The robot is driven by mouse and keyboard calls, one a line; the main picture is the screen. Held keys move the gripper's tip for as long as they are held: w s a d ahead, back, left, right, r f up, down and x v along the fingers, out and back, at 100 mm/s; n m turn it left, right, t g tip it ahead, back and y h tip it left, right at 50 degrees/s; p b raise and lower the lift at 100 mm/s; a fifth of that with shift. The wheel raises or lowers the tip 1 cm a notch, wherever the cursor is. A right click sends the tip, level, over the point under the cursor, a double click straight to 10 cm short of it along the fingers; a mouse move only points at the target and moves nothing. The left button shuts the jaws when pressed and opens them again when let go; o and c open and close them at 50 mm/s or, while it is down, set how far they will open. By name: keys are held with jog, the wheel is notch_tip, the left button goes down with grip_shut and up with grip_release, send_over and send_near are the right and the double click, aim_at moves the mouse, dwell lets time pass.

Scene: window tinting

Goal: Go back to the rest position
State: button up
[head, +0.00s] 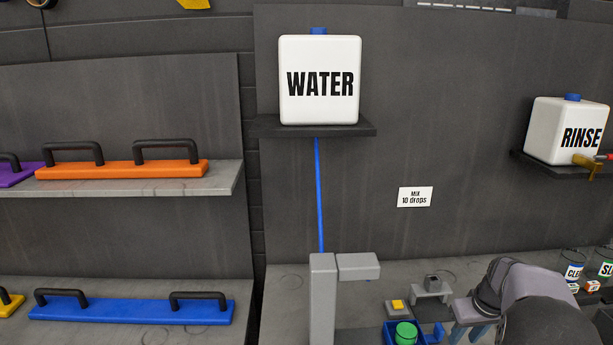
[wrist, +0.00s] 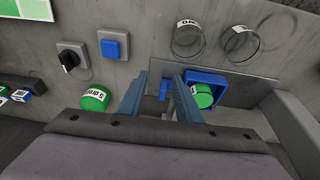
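My gripper (head: 468,333) is at the lower right in the head view, its blue-grey fingers pointing down. In the wrist view my gripper (wrist: 160,82) has its two fingers apart, with a visible gap between them. A small blue holder (head: 390,334) with a green-topped container (head: 405,333) stands left of the fingers in the head view. The holder (wrist: 208,77) is just beyond the right finger in the wrist view. Its blue handle (wrist: 165,89) shows between the fingertips, with no visible grip on it.
A grey post with a spout (head: 322,300) and a yellow button (head: 397,304) stand nearby. A green-lidded container (wrist: 95,98), a black knob (wrist: 69,60) and a blue button (wrist: 112,48) show in the wrist view. The WATER tank (head: 320,80) and RINSE tank (head: 565,130) sit on shelves above.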

jog(key=s+a+r+g+p, duration=0.1)
jog(key=s+a+r+p, duration=0.1)
jog(key=s, duration=0.5)
jog(key=s+a+f+g+b, duration=0.1)
jog(key=s+a+f+b, duration=0.2)
jog(key=s+a, duration=0.5)
jog(key=s+a+f+g+b, duration=0.1)
jog(key=s+a+f+b, duration=0.2)
jog(key=s+a, duration=0.6)
jog(key=a+f, duration=0.2)
jog(key=a, duration=0.4)
jog(key=shift+a+f+y, duration=0.2)
jog(key=shift+a+y, duration=0.1)
